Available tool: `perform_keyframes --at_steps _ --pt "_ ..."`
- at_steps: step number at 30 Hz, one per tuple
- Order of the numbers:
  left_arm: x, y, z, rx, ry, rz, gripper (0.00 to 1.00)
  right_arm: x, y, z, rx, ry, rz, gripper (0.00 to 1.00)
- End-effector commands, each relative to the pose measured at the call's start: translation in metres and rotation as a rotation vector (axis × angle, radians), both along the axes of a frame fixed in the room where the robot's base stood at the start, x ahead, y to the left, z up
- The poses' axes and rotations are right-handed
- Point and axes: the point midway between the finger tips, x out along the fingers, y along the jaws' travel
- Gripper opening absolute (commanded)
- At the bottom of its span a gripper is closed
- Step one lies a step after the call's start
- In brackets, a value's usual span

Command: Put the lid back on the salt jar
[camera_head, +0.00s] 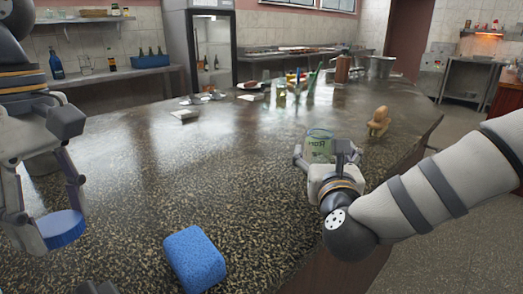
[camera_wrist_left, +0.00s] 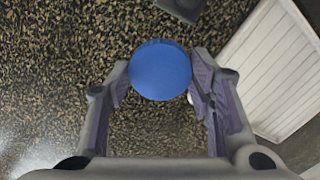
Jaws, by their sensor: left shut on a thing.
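A round blue lid (camera_head: 62,229) is held between the fingertips of my left gripper (camera_head: 55,215) at the left of the head view, above the counter. The lid also shows between the fingers in the left wrist view (camera_wrist_left: 160,70). A clear jar with a green label (camera_head: 318,147) stands on the counter right of centre. Its open top shows no lid. My right gripper (camera_head: 323,160) is at the jar, with a finger on each side. The gripper hides the jar's lower part, and I cannot tell whether the fingers grip it.
A blue sponge (camera_head: 194,260) lies on the speckled counter (camera_head: 130,170) near the front. A small tan figure (camera_head: 379,121) stands right of the jar. Bottles, a plate (camera_head: 250,86) and containers stand farther back. The counter between lid and jar is largely clear.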

Motion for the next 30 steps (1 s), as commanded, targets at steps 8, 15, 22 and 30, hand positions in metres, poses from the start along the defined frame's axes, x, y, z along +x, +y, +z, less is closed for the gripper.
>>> perform_keyframes --at_steps 8,15,22,30 --pt "0.001 0.000 -0.004 0.000 0.006 0.000 0.37 0.022 0.001 -0.004 -0.002 -0.001 -0.001 0.76" --pt "0.002 0.000 -0.009 0.000 0.017 0.000 0.37 0.051 -0.001 -0.006 0.000 0.001 -0.002 0.76" --pt "0.002 0.000 -0.008 0.000 0.016 0.000 0.37 0.052 -0.001 -0.004 0.000 -0.001 -0.001 0.76" --pt "0.002 0.000 -0.008 0.000 0.016 0.000 0.37 0.052 -0.001 -0.004 0.000 0.000 -0.001 0.40"
